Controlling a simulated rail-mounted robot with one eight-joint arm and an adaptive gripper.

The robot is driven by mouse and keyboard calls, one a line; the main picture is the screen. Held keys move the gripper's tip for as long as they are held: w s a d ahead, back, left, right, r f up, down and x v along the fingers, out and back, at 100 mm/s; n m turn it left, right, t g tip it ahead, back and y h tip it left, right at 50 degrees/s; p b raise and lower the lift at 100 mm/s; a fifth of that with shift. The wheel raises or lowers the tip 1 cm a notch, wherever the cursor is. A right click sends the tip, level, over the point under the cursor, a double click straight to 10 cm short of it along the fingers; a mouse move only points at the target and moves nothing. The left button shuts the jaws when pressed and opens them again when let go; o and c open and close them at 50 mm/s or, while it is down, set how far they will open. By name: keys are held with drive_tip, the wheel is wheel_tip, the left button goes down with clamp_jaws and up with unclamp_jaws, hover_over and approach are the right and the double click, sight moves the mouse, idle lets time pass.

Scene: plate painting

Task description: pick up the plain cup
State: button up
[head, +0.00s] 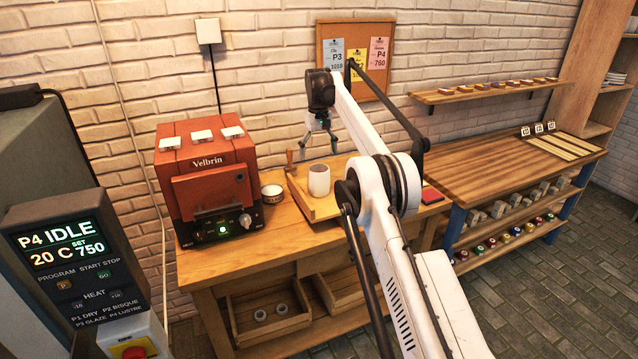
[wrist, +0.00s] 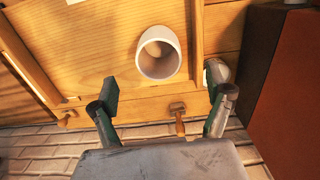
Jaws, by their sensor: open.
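The plain cup (head: 319,180) is white and stands upright on a wooden tray (head: 325,209) on the workbench. The wrist view shows the same cup (wrist: 158,53) from above at a slant, its mouth open toward the camera. My gripper (head: 319,150) is above and behind the cup in the head view. In the wrist view its two fingers (wrist: 167,92) are spread wide, and the cup lies beyond the fingertips, between their lines. The gripper is open, empty and apart from the cup.
A red Velbrin machine (head: 207,180) stands left of the tray. A small banded bowl (head: 272,193) sits between them. A wooden-handled tool (head: 290,160) is at the tray's back left; its handle (wrist: 179,122) shows near the right finger. A red pad (head: 431,196) lies on the right.

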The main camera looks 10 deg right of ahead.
sight(319, 181)
wheel_tip(319, 181, down, 7)
drive_tip(key=shift+r, duration=0.1)
drive_tip(key=shift+w+d+f+p, duration=0.1)
drive_tip(key=shift+f+p, duration=0.55)
drive_tip(key=shift+f, duration=2.1)
drive_tip(key=c, duration=1.4)
drive_tip(key=shift+r, duration=0.1)
